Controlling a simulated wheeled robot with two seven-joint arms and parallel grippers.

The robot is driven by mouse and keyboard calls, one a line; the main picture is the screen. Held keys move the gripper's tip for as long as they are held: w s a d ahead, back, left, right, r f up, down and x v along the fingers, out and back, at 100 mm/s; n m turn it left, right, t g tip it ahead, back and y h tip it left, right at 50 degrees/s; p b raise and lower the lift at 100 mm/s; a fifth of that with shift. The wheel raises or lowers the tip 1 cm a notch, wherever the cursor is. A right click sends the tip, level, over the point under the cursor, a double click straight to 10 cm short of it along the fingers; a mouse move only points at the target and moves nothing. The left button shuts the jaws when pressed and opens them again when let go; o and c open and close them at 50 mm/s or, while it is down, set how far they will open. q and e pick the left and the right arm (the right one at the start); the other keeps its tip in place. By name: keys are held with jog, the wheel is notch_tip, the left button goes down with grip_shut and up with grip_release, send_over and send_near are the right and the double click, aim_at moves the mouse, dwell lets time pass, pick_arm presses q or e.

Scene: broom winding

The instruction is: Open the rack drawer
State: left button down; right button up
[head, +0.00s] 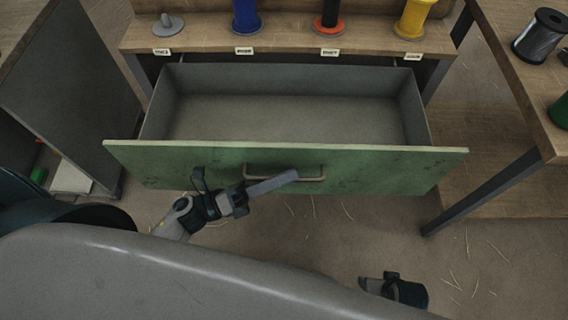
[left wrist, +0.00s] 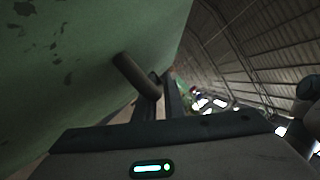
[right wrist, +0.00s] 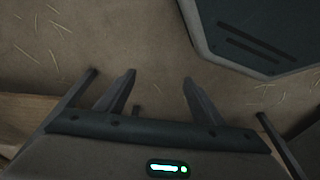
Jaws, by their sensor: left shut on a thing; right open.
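The rack drawer (head: 290,120) is pulled well out from under the rack's top board, and its grey inside looks empty. Its front is a worn green panel (head: 390,168) with a bar handle (head: 312,178). My left gripper (head: 272,183) is at the handle, shut on it. In the left wrist view the handle (left wrist: 137,76) runs from the green panel into the jaws (left wrist: 158,98). My right gripper (right wrist: 160,90) is open and empty over bare floor, low and to the right in the head view (head: 392,290).
Blue, red-black and yellow spools (head: 414,18) stand on the labelled rack board (head: 290,35), beside an empty grey peg (head: 167,25). A table (head: 510,75) with spools is at right. A grey cabinet (head: 70,95) stands at left. Straw litters the floor.

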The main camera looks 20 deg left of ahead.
pick_arm(q)
jog(key=c, duration=2.1)
grip_release()
jog(key=shift+a, duration=0.1)
jog(key=shift+s+a+f, duration=0.2)
jog(key=shift+s+a, duration=0.05)
jog(key=shift+a, duration=0.05)
jog(key=shift+b+v, duration=1.6)
jog(key=shift+v, duration=6.7)
pick_arm(e)
notch_tip(320, 180, up, 8)
jog(key=shift+s+a+f+t, duration=0.25)
jog(key=shift+s+a+t, duration=0.05)
jog(key=shift+a, duration=0.05)
pick_arm(q)
jog(key=shift+r, duration=0.1)
